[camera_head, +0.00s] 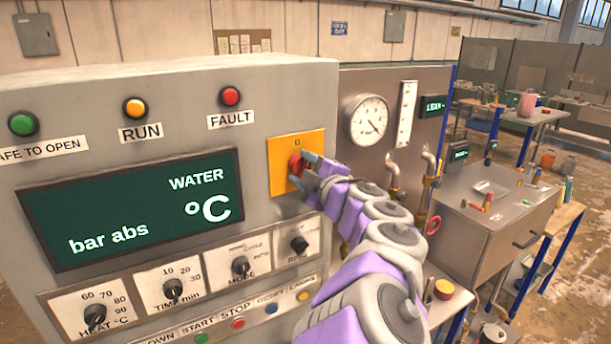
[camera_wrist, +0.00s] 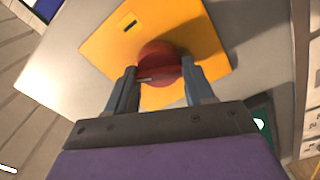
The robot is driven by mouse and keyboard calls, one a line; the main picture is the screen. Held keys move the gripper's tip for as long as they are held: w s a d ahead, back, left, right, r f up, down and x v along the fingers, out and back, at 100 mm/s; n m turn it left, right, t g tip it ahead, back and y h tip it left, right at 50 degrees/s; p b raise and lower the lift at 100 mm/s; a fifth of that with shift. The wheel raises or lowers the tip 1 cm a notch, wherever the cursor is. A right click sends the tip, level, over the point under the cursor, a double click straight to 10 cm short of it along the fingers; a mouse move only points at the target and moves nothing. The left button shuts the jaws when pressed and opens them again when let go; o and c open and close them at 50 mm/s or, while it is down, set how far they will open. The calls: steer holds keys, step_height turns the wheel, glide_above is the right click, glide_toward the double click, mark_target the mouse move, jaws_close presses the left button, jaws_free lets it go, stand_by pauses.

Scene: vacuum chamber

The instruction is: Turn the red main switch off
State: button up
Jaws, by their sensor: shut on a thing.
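The red main switch (camera_head: 295,166) is a round red knob on a yellow square plate (camera_head: 282,150) at the right of the grey control panel. My gripper (camera_head: 308,167) is at the knob, with my purple and grey arm reaching up from the lower right. In the wrist view the red knob (camera_wrist: 158,66) sits between the two fingers of my gripper (camera_wrist: 158,84), which are shut on it, one at each side. The yellow plate (camera_wrist: 115,45) looks tilted there, with a small dark mark near its top. The fingers partly hide the knob in the head view.
A dark green display (camera_head: 140,210) is left of the switch. Green, orange and red lamps (camera_head: 230,96) sit above it. Small dials (camera_head: 240,266) and push buttons are below, close to my arm. A pressure gauge (camera_head: 367,121) and brass pipes (camera_head: 393,180) stand to the right.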

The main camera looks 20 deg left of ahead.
steer(key=n+b, duration=0.2)
steer(key=n, duration=0.2)
steer(key=shift+f+n, duration=0.15)
steer(key=shift+n, duration=0.55)
steer(key=o, duration=0.7)
steer(key=shift+o, duration=1.4)
steer(key=shift+w+a+f, duration=0.1)
steer(key=shift+w+a, duration=0.05)
steer(key=shift+a, duration=0.1)
steer(key=shift+o, duration=0.3)
steer(key=shift+a, duration=0.15)
steer(key=shift+d, duration=0.25)
